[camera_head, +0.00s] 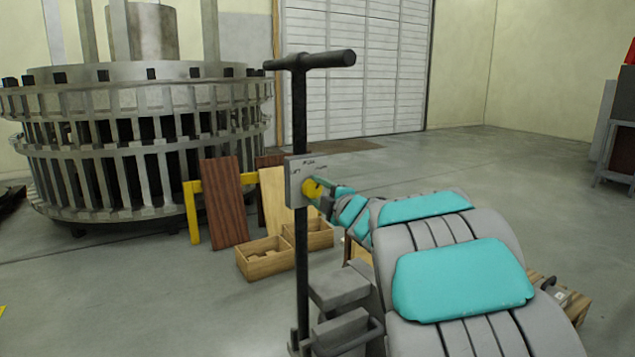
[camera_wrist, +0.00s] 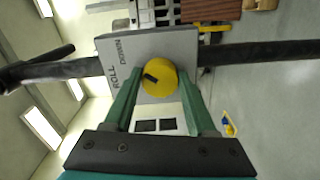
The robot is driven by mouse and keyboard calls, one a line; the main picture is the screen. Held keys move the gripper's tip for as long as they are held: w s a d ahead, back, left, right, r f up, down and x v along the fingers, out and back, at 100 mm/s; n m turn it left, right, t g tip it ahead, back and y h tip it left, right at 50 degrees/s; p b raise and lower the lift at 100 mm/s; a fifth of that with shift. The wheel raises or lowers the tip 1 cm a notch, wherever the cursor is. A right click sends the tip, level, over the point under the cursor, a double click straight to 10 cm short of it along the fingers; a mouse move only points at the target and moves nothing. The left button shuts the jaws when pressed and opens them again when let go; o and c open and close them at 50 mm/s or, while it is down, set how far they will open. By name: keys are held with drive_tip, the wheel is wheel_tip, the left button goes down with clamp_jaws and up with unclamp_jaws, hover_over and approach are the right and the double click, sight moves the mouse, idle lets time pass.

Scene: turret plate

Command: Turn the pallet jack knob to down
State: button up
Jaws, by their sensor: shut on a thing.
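The pallet jack has a black T-handle (camera_head: 310,60) on a dark upright post (camera_head: 300,115). A grey plate (camera_head: 293,170) is fixed on the post; in the wrist view the plate (camera_wrist: 112,50) bears the words ROLL and DOWN. The yellow knob (camera_wrist: 165,82) sits on this plate and carries a short black mark. The mark lies left of the knob's middle, on the side of the lettering; I cannot tell which label it points at. My gripper (camera_wrist: 159,88), with green fingers, is shut on the knob. In the head view the gripper (camera_head: 324,196) partly hides the knob (camera_head: 309,187).
Wooden boxes (camera_head: 262,260) stand on the floor behind the post, with brown boards (camera_head: 222,205) and a yellow frame (camera_head: 193,215). A large ringed turret (camera_head: 140,100) fills the back left. Open floor (camera_head: 470,160) lies at the back right.

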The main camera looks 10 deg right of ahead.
drive_tip(key=shift+m+p, duration=0.8)
drive_tip(key=shift+m, duration=0.3)
drive_tip(key=shift+f, duration=0.1)
drive_tip(key=o, duration=1.4)
drive_tip(key=shift+v, duration=3.9)
drive_tip(key=shift+d, duration=0.1)
